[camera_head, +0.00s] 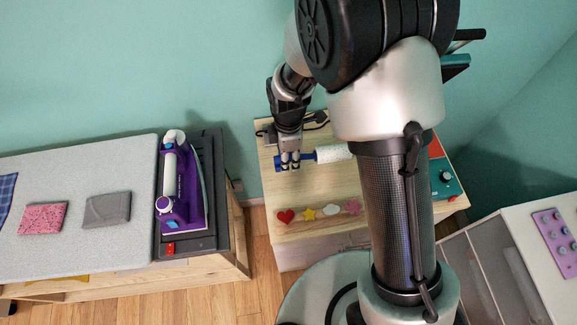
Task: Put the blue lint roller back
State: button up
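The blue lint roller has a white roll (335,154) and a blue handle (309,157). It lies sideways over the back part of a light wooden table (325,211), with the roll to the right. My gripper (290,163) points down at the handle, and its fingers cover the handle's middle. Blue shows on both sides of the fingers. I cannot tell whether the fingers are closed on it, or whether the roller rests on the table or is just above it. My arm hides the roll's right end.
A red heart (286,217), yellow star (309,213), white piece (331,209) and pink star (352,207) line the table's front. A teal device (445,180) is at right. A drawer cabinet (520,225) is lower right.

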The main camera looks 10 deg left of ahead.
jog(key=shift+f+b, duration=0.7)
jog(key=shift+f, duration=1.6)
jog(key=shift+f, duration=0.15)
jog(key=o, duration=1.1)
